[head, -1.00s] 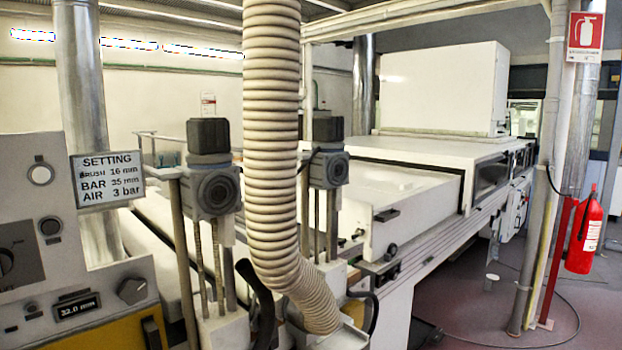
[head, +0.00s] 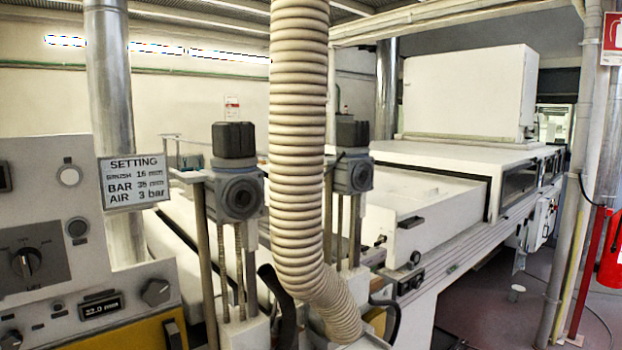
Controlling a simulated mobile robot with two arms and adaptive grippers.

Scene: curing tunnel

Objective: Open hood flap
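A long white tunnel machine (head: 440,155) runs from the middle to the back right. A low white cover (head: 415,190) with a dark handle (head: 411,222) on its near end sits in front of the raised tunnel section. I cannot tell for certain which panel is the hood flap. The cover looks closed down on the machine. A ribbed beige hose (head: 298,120) hangs in front and hides part of the machine. Neither of my grippers is in view.
A control panel (head: 35,230) with knobs and a small display (head: 101,308) stands at the left. A setting sign (head: 134,181) hangs beside a metal pipe (head: 112,100). A red extinguisher (head: 611,250) and posts stand at the right. Some floor (head: 480,305) shows clear at the lower right.

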